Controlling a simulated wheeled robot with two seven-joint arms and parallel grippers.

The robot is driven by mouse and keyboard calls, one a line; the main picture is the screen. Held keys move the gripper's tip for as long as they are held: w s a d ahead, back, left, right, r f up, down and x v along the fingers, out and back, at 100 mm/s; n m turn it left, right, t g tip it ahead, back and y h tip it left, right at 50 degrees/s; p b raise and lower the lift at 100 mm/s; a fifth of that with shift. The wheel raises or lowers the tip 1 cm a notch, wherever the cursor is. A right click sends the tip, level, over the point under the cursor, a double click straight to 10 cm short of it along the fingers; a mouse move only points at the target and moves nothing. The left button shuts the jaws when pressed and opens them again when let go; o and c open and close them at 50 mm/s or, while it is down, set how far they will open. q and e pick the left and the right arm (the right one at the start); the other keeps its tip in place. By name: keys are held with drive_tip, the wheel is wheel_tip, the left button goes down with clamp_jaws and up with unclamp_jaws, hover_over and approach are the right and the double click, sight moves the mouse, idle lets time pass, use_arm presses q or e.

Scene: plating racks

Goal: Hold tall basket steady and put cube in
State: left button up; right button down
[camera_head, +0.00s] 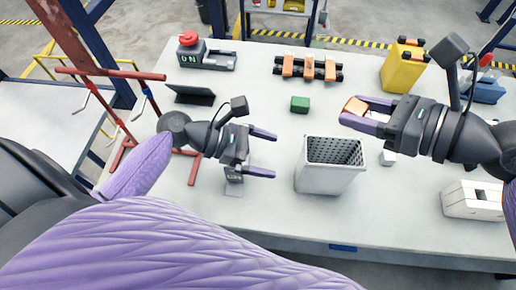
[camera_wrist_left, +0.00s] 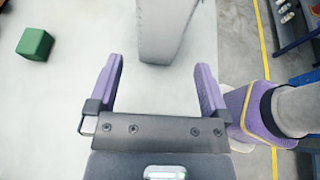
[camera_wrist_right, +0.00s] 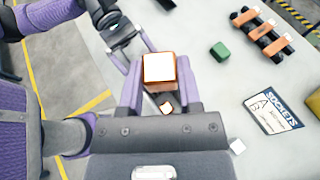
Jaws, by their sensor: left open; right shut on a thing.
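The tall basket (camera_head: 325,178) is light grey with a dark perforated inside and stands upright on the table. My left gripper (camera_head: 275,154) is open and empty, to the left of the basket and apart from it. The basket's side also shows in the left wrist view (camera_wrist_left: 160,30), beyond the open fingers. My right gripper (camera_head: 352,112) is shut on an orange cube (camera_head: 356,105), held up to the right of and beyond the basket. The cube also shows between the fingers in the right wrist view (camera_wrist_right: 159,69). A green cube (camera_head: 300,104) lies on the table behind the basket.
A white cube (camera_head: 387,157) lies right of the basket, and a white box (camera_head: 475,199) is at the right. A rack with orange parts (camera_head: 308,67), a yellow canister (camera_head: 404,66) and a red-button box (camera_head: 206,55) stand along the back. A red rack (camera_head: 115,75) is at the left.

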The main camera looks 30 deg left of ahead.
sight(300, 164)
use_arm(q)
drive_tip(key=x, duration=1)
drive_tip(key=shift+d+f, duration=0.1)
drive_tip(key=shift+d, duration=0.2)
drive_tip(key=c, duration=1.1)
